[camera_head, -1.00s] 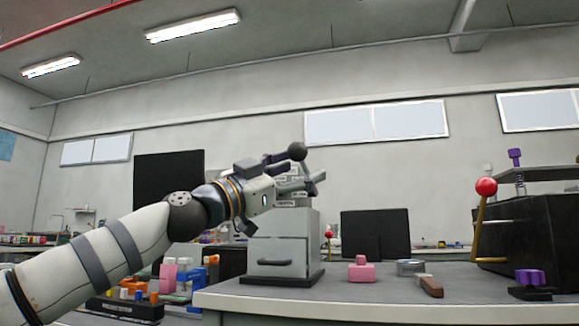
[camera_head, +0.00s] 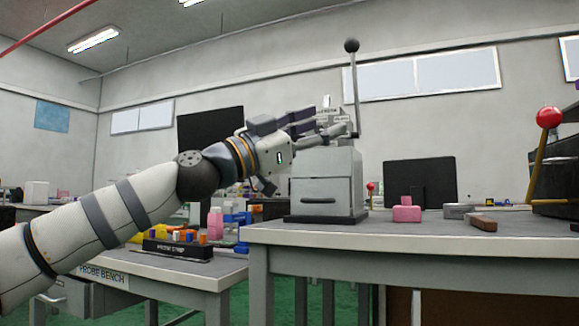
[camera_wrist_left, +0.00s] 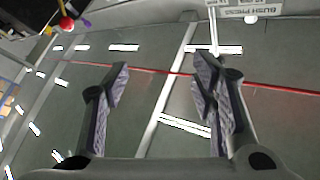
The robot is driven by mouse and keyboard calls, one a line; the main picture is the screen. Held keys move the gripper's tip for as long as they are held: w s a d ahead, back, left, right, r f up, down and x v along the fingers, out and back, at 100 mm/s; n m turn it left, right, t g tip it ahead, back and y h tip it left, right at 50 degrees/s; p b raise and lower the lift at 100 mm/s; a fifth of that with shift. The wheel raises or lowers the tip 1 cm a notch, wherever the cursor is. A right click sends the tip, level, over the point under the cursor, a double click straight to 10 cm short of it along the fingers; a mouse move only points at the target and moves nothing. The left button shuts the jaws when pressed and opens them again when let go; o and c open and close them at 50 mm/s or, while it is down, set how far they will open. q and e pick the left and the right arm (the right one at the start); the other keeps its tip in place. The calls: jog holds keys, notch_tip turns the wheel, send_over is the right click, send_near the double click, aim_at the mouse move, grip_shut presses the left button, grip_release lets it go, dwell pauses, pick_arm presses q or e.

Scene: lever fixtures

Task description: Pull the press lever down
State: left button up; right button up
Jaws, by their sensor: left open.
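The press (camera_head: 326,183) is a grey box-shaped fixture on a dark base, near the left end of the bench. Its lever (camera_head: 354,92) is a thin grey rod that stands almost upright, with a black ball knob (camera_head: 351,45) on top. My left gripper (camera_head: 335,125) is at the press head, well below the knob. Its fingers are open, and in the left wrist view nothing lies between them (camera_wrist_left: 157,80). The press label (camera_wrist_left: 263,12) shows at the top right of that view. The gripper and wrist hide part of the press head. My right gripper is out of view.
The bench (camera_head: 400,236) also holds a pink block (camera_head: 406,211), a wooden-handled tool (camera_head: 482,222) and, at right, a red-knobbed lever (camera_head: 549,117) by a black box. A lower bench (camera_head: 190,268) with coloured parts stands at left. Space above the bench is free.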

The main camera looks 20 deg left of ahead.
pick_arm(q)
jog(key=s+a+f+b, duration=0.3)
jog(key=a+f+b, duration=0.1)
jog(key=f, duration=0.1)
jog(key=shift+a+f, duration=0.2)
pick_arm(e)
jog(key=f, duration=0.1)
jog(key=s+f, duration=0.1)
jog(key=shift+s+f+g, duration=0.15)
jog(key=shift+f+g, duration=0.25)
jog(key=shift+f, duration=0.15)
pick_arm(q)
jog(key=v, duration=1.2)
